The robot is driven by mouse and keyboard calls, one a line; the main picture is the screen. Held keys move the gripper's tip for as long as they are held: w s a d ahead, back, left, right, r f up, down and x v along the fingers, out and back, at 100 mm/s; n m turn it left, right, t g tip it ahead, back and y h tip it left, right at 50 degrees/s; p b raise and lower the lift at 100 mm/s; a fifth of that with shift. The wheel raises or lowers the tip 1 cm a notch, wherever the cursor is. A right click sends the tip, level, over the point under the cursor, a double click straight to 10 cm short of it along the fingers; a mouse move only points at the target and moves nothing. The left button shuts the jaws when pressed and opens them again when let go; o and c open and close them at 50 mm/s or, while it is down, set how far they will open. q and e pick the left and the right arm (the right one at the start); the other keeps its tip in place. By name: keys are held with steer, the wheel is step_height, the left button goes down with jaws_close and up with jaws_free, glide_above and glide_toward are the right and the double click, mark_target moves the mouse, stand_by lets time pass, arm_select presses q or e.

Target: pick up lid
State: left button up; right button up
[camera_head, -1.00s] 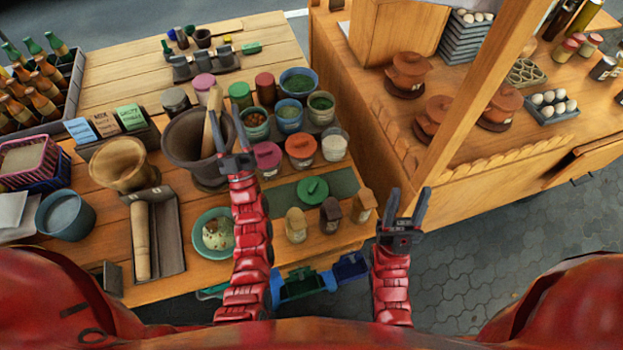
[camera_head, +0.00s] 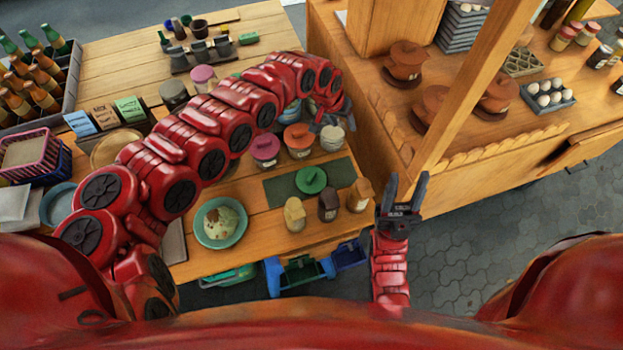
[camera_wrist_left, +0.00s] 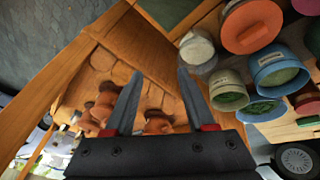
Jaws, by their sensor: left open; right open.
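A round green lid (camera_head: 311,180) with a knob lies on a dark green mat (camera_head: 341,170) on the stall table. The mat's corner shows at the top of the left wrist view (camera_wrist_left: 172,10), without the lid. My left gripper (camera_head: 335,117) is at the table's right edge, beyond the lid and near an open jar of white contents (camera_head: 332,139). Its open, empty fingers (camera_wrist_left: 160,75) show in the left wrist view, with that jar (camera_wrist_left: 196,48) beside them. My right gripper (camera_head: 407,181) is open and empty, to the right of the table.
Jars with pink (camera_head: 265,147) and orange (camera_head: 298,137) lids stand behind the mat. Small shakers (camera_head: 328,205) stand in front of it, and a bowl (camera_head: 221,222) to the left. A wooden post (camera_head: 475,95) and second counter (camera_head: 540,130) stand right.

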arm_select(q)
steer(key=s+a+f+g+y, duration=0.2)
steer(key=s+a+y, duration=0.2)
steer(key=s+a, duration=0.3)
steer(key=b, duration=0.9)
glide_above(311, 176)
steer(key=shift+m, duration=0.4)
steer(key=f, duration=1)
steer(key=shift+s+d+f, duration=0.15)
steer(key=shift+s+f, duration=0.2)
steer(key=shift+d+f+p, duration=0.1)
steer(key=shift+p, duration=0.35)
steer(key=shift+w+f, duration=0.1)
steer(key=shift+f, duration=0.6)
steer(key=f+p, duration=0.1)
steer(key=f, duration=0.3)
steer(key=shift+w+a+f+p, duration=0.1)
steer(key=shift+w+a+p, duration=0.1)
steer(key=shift+p, duration=0.15)
steer(key=shift+f, duration=0.35)
jaws_close()
